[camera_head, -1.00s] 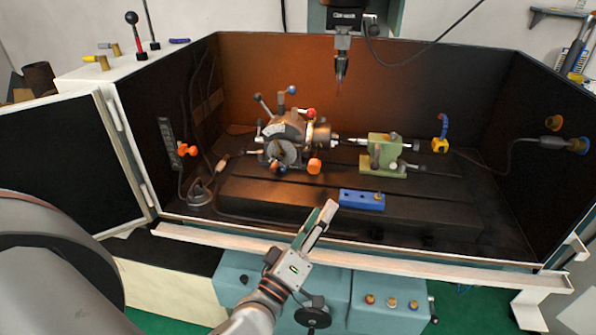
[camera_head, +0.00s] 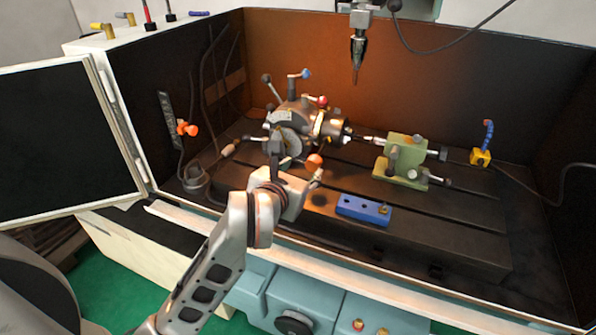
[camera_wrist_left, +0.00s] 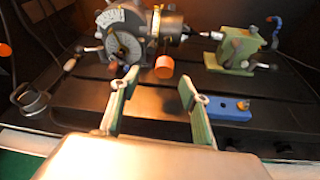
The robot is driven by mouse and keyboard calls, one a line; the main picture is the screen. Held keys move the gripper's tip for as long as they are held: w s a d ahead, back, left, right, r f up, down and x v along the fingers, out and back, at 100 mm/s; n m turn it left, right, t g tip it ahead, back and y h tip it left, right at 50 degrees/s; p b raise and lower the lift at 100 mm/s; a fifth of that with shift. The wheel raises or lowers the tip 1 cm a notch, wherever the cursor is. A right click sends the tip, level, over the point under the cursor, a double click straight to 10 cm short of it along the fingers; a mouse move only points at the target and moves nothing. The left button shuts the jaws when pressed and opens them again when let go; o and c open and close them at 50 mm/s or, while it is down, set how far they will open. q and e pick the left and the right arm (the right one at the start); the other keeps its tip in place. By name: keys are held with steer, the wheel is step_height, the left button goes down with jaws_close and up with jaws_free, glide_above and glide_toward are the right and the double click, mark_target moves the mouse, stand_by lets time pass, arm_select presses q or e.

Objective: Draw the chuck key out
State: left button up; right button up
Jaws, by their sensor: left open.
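The indexing head with its chuck (camera_head: 330,126) sits on the dark machine bed; it also shows at the top of the left wrist view (camera_wrist_left: 168,24). My right gripper is not in view.
A green tailstock (camera_head: 402,160) stands right of the chuck. A blue block with holes (camera_head: 363,209) lies on the front of the bed. A spindle tool (camera_head: 357,58) hangs above. An orange-knobbed fitting (camera_head: 186,129) is on the left wall. The bed's right front is clear.

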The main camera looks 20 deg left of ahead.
mark_target(312, 162)
arm_select(q)
steer(key=shift+h, duration=0.3)
steer(key=x, duration=0.5)
steer(key=shift+w+d+f+b, duration=0.3)
steer(key=shift+d+f, duration=0.05)
steer(key=shift+d, duration=0.05)
steer(key=shift+x, duration=0.95)
jaws_close()
steer(key=shift+r+g+p, duration=0.4)
steer(key=shift+r+p, duration=0.05)
steer(key=shift+p, duration=0.65)
